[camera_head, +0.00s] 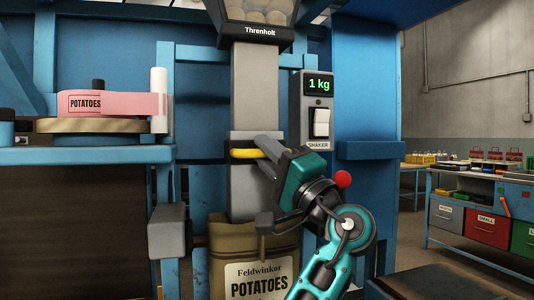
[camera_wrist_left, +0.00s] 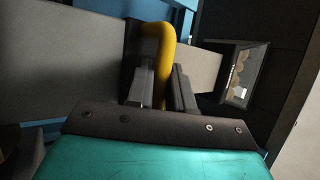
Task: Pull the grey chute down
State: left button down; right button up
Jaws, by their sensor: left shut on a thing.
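The grey chute (camera_head: 254,90) hangs upright below the Threnholt hopper (camera_head: 258,30). Its wider lower sleeve (camera_head: 242,188) carries a yellow handle (camera_head: 244,153), and its bottom end is at the mouth of the brown potato sack (camera_head: 255,255), where the sack rim hides it. My left gripper (camera_head: 264,148) is shut on the yellow handle from the right. In the left wrist view the fingers (camera_wrist_left: 160,85) stand on either side of the yellow handle (camera_wrist_left: 167,50), with the grey chute (camera_wrist_left: 75,65) behind. My right gripper is not in view.
A shaker box (camera_head: 317,110) reading 1 kg is right of the chute. Grey clamp blocks (camera_head: 167,232) flank the sack mouth. A pink POTATOES tape roll (camera_head: 115,104) sits on the blue shelf at left. A workbench with bins (camera_head: 485,222) stands far right.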

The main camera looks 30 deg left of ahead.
pick_arm(q)
jog(key=shift+f, duration=0.4)
jog(key=c, duration=1.4)
grip_release()
jog(key=shift+c, duration=0.2)
jog(key=shift+o, duration=0.3)
jog(key=shift+d, duration=0.1)
jog(key=shift+r, duration=0.1)
jog(key=v, duration=1.3)
jog(key=shift+r, duration=0.15)
jog(key=shift+s, duration=0.1)
